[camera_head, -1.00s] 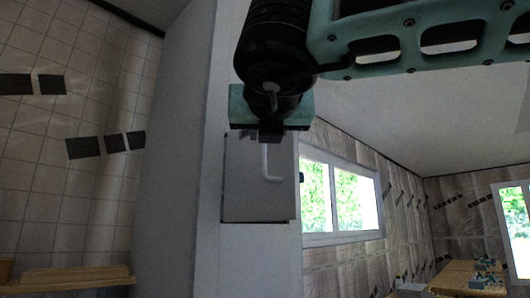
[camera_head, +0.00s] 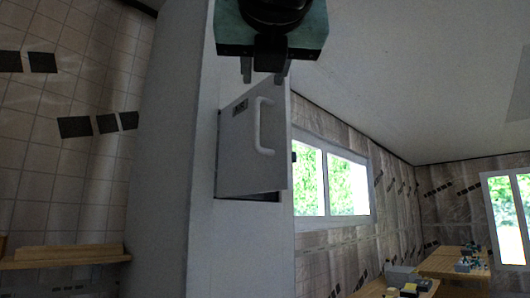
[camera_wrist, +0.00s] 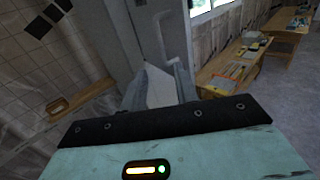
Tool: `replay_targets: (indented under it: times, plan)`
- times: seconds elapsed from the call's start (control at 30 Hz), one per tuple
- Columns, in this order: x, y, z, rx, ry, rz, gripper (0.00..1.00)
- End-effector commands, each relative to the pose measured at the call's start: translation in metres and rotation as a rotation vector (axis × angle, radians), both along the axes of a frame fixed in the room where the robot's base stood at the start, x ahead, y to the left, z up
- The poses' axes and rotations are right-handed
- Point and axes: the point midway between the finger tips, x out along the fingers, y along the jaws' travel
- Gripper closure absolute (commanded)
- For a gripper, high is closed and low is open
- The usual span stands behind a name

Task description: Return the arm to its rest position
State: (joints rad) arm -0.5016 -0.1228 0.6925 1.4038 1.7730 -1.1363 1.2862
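A pale square panel (camera_head: 239,150) with a white bar handle (camera_head: 263,125) and a small dark label is set in the white column. Its lower edge stands slightly out, with a dark gap beneath. My gripper (camera_head: 265,74) is above the panel's top edge in the head view, its two fingers pointing down and apart. Nothing shows held between them, and the handle is clear below the fingertips. In the wrist view, the fingers (camera_wrist: 160,88) are spread, with a pale surface visible between them and a pale bar beyond that looks like the handle.
The white column (camera_head: 168,160) stands close in front. A wooden shelf (camera_head: 65,256) is on the tiled wall at left. A window (camera_head: 330,180) and wooden tables (camera_head: 455,262) with small items are at right. The floor between looks open.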

Motion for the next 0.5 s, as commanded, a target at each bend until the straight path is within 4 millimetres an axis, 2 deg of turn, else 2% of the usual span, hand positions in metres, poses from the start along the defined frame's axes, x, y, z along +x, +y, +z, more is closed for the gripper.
replay_targets:
  times: [0.17,0.27,0.37,0.47,0.5]
  plan:
    - [0.000,0.000,0.000,0.000,0.000,0.000,0.70]
    - [0.005,0.005,-0.003,-0.061,-0.033,0.016,0.70]
    - [0.018,0.022,-0.015,-0.262,-0.131,0.069,0.70]
    - [0.032,0.051,-0.047,-0.614,-0.279,0.177,0.70]
    - [0.036,0.065,-0.068,-0.781,-0.340,0.236,0.70]
